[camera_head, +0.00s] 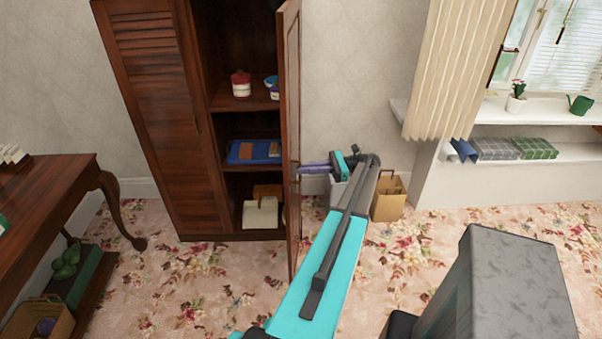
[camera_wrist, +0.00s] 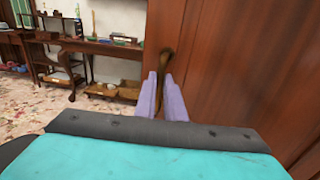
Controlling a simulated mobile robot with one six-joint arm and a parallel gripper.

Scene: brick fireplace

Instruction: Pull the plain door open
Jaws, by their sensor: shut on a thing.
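The plain wooden door (camera_head: 290,130) of the dark cabinet stands swung out, nearly edge-on in the head view, with the shelves behind it showing. In the wrist view the door (camera_wrist: 225,60) fills the right side. Its curved brass handle (camera_wrist: 167,58) sits between the purple fingers of my gripper (camera_wrist: 163,88). My gripper (camera_head: 302,169) is shut on the handle, reaching in from the door's right side. The louvred door (camera_head: 150,110) on the cabinet's left is closed.
Cabinet shelves hold a red-lidded jar (camera_head: 241,84) and a blue item (camera_head: 250,152). A paper bag (camera_head: 389,196) stands on the floor behind my arm. A wooden desk (camera_head: 45,195) stands at left. Floral carpet (camera_head: 205,285) before the cabinet is clear.

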